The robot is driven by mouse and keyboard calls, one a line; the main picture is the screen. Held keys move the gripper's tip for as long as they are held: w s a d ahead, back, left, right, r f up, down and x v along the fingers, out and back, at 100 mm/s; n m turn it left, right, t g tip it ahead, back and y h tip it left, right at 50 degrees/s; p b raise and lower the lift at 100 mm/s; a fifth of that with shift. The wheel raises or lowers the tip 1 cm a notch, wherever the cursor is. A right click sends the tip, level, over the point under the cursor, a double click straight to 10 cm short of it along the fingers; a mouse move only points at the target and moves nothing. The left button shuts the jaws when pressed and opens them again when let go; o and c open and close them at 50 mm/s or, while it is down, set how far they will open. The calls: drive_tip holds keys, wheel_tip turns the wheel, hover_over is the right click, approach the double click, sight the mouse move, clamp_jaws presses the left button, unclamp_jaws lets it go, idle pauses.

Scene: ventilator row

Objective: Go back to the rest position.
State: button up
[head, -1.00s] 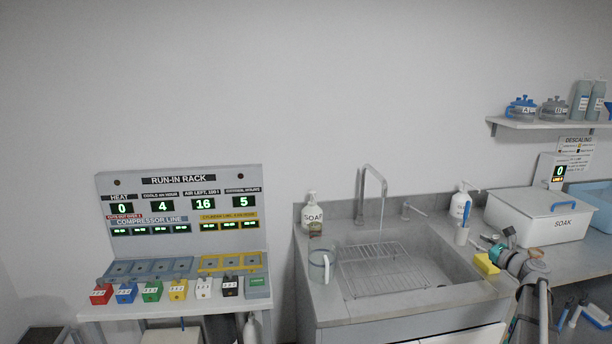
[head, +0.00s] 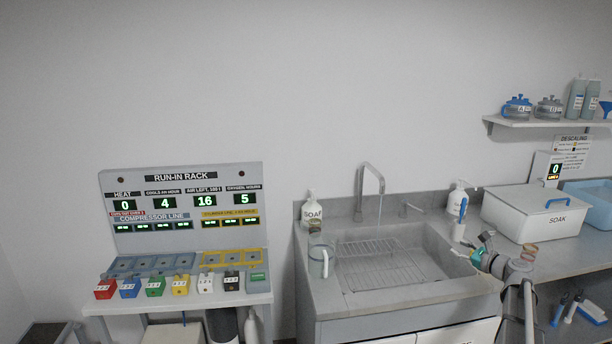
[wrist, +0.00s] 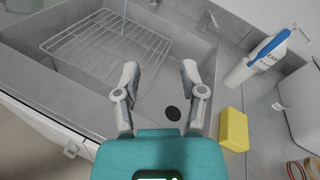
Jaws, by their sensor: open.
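My gripper (head: 478,256) is at the right side of the sink (head: 400,268) in the head view, with my arm rising from the lower right. In the wrist view my gripper's two grey fingers (wrist: 159,72) are spread apart with nothing between them, above the sink basin. A dark round drain (wrist: 172,113) shows below them. A yellow sponge (wrist: 233,130) lies on the counter to the right of the fingers, apart from them. In the head view I cannot see the sponge, where my arm covers that part of the counter.
A wire rack (wrist: 105,45) lies in the sink. A white bottle (wrist: 245,70) with a blue brush stands near the gripper. The lidded SOAK box (head: 530,213) is at the right. A clear jug (head: 320,260) stands left of the basin. The run-in rack (head: 185,215) is farther left.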

drive_tip(key=s+a+f+n+g, duration=0.3)
drive_tip(key=a+f+n, duration=0.15)
drive_tip(key=a, duration=0.35)
drive_tip(key=s+a+f+n+g, duration=0.3)
drive_tip(key=s+a+n, duration=0.15)
drive_tip(key=a, duration=0.35)
drive_tip(key=s+a+f+n+g, duration=0.3)
drive_tip(key=a+n, duration=0.2)
drive_tip(key=a, duration=0.3)
drive_tip(key=s+a+f+n+g+h, duration=0.35)
drive_tip(key=s+n, duration=0.25)
drive_tip(key=s, duration=0.3)
drive_tip(key=s+a+f+n+g+h, duration=0.2)
drive_tip(key=s+a+n+h, duration=0.3)
drive_tip(key=s, duration=0.5)
wheel_tip(320, 180, down, 11)
drive_tip(key=n+b, duration=0.1)
drive_tip(key=b, duration=0.9)
wheel_tip(320, 180, up, 14)
drive_tip(key=p, duration=1.3)
drive_tip(key=shift+w+d+r+y+p, duration=0.2)
drive_tip(key=shift+w+d+y+p, duration=0.1)
drive_tip(key=shift+y+p, duration=0.15)
drive_tip(key=shift+o, duration=0.3)
drive_tip(key=shift+a, duration=0.15)
